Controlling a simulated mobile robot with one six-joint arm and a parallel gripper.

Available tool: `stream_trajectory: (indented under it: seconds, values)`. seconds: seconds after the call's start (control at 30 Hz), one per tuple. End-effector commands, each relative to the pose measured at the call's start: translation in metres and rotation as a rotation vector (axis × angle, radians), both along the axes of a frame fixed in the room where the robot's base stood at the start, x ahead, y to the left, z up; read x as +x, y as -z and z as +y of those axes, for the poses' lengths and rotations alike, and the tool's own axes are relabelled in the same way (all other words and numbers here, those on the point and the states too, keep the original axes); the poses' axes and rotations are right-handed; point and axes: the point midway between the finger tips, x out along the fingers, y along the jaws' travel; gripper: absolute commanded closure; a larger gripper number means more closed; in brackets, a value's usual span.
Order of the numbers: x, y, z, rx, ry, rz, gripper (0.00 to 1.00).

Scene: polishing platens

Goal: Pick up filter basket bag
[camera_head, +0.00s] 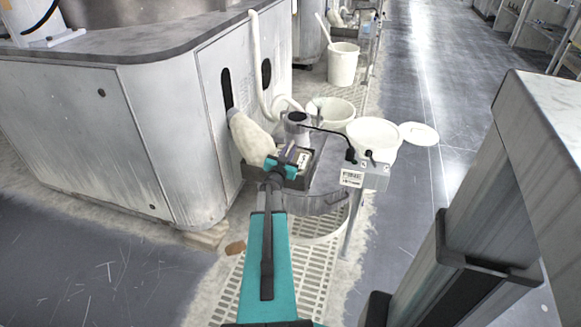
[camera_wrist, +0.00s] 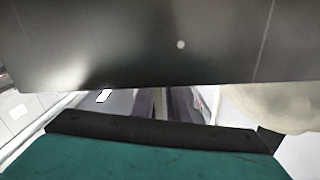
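A lumpy off-white bag (camera_head: 250,136), which appears to be the filter basket bag, leans upright beside the machine cabinet, at the left of a dark tray (camera_head: 298,181). A pale rounded surface at the right of the wrist view (camera_wrist: 268,105) looks like part of it. My gripper (camera_head: 286,160), teal and dark, is over the tray, just right of the bag's lower part. Its fingertips are too small to make out in the head view. A dark flat surface fills the top of the wrist view and hides most of what is in front.
A grey cabinet (camera_head: 150,120) stands close on the left. A round grey stand (camera_head: 325,180) is under the tray, with a white bowl (camera_head: 374,135) and a labelled box (camera_head: 364,178) at right. White buckets (camera_head: 343,65) stand behind.

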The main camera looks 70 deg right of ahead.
Motion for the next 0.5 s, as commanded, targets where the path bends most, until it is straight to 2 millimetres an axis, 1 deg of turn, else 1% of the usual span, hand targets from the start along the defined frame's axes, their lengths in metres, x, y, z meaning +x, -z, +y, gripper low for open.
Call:
stream_trajectory:
  seconds: [0.03, 0.07, 0.1, 0.5]
  values:
    - [-0.0001, 0.0, 0.0, 0.0, 0.0, 0.0, 0.95]
    - [-0.0001, 0.0, 0.0, 0.0, 0.0, 0.0, 1.0]
    - [-0.0002, 0.0001, 0.0, 0.0, 0.0, 0.0, 1.0]
    - [-0.0004, 0.0001, -0.0001, 0.0, 0.001, 0.0, 1.0]
